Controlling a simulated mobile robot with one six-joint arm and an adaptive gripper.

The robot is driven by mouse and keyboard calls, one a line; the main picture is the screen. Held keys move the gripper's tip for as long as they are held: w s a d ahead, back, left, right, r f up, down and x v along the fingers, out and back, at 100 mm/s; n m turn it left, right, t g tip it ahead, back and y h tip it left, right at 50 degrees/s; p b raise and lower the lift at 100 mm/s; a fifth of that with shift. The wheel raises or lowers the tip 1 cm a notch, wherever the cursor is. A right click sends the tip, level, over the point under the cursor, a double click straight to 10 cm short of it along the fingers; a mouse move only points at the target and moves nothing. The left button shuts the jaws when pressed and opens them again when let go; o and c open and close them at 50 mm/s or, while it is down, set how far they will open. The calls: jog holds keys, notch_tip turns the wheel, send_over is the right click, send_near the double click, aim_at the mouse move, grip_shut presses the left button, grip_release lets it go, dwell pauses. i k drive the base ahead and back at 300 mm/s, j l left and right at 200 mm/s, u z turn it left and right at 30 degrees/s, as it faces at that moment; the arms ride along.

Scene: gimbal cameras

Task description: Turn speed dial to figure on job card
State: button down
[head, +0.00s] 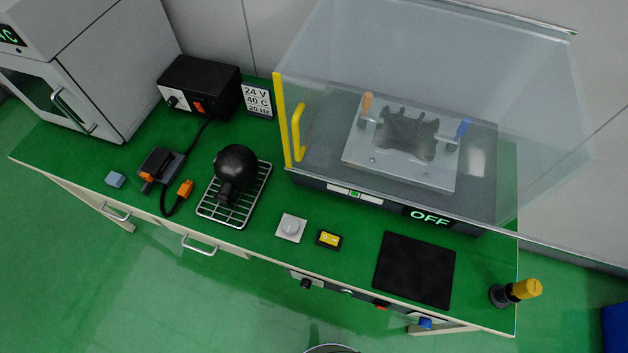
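The job card (257,99) stands at the back of the green bench, beside the black power box, and reads 24 V, 40 C, 20 Hz. A round grey dial (290,228) sits on a pale square plate near the bench's front middle. A small black knob (306,284) is on the bench's front panel, and another knob (173,102) is on the black box's face. No speed label is legible, so I cannot tell from markings which is the speed dial. Their settings are too small to read. My gripper is not in view.
A yellow-handled clear cover (430,90) encloses a fixture plate (375,163); its display reads OFF (429,217). A yellow switch (328,239) and black mat (414,270) lie right of the dial. A black camera-like ball (237,165) sits on a wire rack (232,211).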

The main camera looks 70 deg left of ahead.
aim_at(306, 284)
jog(key=l+u, duration=0.1)
jog(key=u, duration=2.65)
jog(key=j+z, duration=0.5)
jog(key=i+j, duration=0.1)
jog(key=j, duration=0.25)
jog(key=i+j, duration=0.15)
jog(key=j, duration=0.25)
jog(key=i+j, duration=0.1)
jog(key=j, duration=0.25)
jog(key=i+j, duration=0.15)
jog(key=j, duration=0.2)
jog(key=j+z, duration=0.1)
jog(key=z, duration=0.7)
jog(key=j+z, duration=0.15)
jog(key=z, duration=0.25)
jog(key=j+z, duration=0.1)
jog(key=z, duration=0.3)
jog(key=j+z, duration=0.1)
jog(key=z, duration=0.3)
jog(key=u, duration=1.3)
